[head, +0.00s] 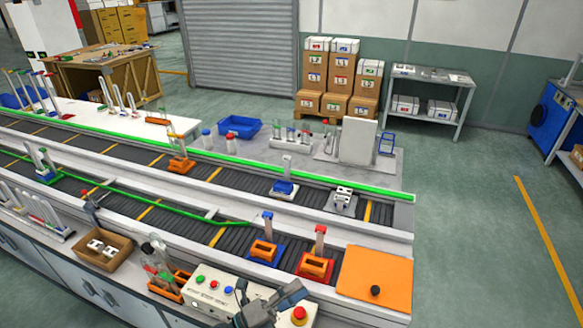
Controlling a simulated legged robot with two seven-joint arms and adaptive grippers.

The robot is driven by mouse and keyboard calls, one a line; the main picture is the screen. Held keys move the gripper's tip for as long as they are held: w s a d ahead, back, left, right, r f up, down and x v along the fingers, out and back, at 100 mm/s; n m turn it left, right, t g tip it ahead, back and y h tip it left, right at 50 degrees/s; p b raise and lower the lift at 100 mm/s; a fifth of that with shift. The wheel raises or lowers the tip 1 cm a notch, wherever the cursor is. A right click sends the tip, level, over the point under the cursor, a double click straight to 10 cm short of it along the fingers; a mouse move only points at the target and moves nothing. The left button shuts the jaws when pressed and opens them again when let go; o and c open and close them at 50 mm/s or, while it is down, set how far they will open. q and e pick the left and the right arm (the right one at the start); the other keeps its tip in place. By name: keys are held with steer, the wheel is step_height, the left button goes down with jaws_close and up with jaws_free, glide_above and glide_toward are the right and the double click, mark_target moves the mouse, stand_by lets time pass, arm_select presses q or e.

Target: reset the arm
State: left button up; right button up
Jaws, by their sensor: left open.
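My left gripper (268,298) is at the bottom edge of the head view, dark grey, open and with nothing visible between its fingers. It appears in front of the white control box (213,288), which has coloured buttons and a red emergency knob (299,315). I cannot tell how far it is above the box. My right gripper is not in view.
A conveyor (190,205) runs behind the box. A cardboard tray (103,262) and tube racks line the near left. Open floor (470,240) lies right.

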arm_select(q)
steer(key=w+a+f+n+t+y, duration=0.2)
steer(key=w+a+n+t+y, duration=0.2)
steer(key=a+n+t+y, duration=1.1)
steer(key=s+a+f+n+g+y, duration=0.25)
steer(key=a+f+n+g, duration=0.2)
steer(key=f+n, duration=0.3)
steer(key=s+a+f+n+g+y, duration=0.1)
steer(key=a+f+n+g+y, duration=0.25)
steer(key=f+n+g, duration=0.4)
steer(key=s+f+g+h, duration=0.1)
steer(key=s+f+g, duration=0.8)
steer(key=s+f, duration=0.85)
steer(key=s+f+g, duration=0.1)
steer(key=s+f, duration=0.1)
steer(key=f, duration=1)
steer(key=s+f, duration=0.3)
steer(key=f, duration=0.8)
steer(key=s+a+f+g, duration=0.1)
steer(key=s+a+f, duration=0.1)
steer(key=s+f, duration=1.5)
steer(key=shift+s+a+f+g, duration=0.2)
steer(key=shift+s+f+g, duration=0.05)
steer(key=shift+s+g, duration=0.1)
steer(key=shift+a, duration=0.1)
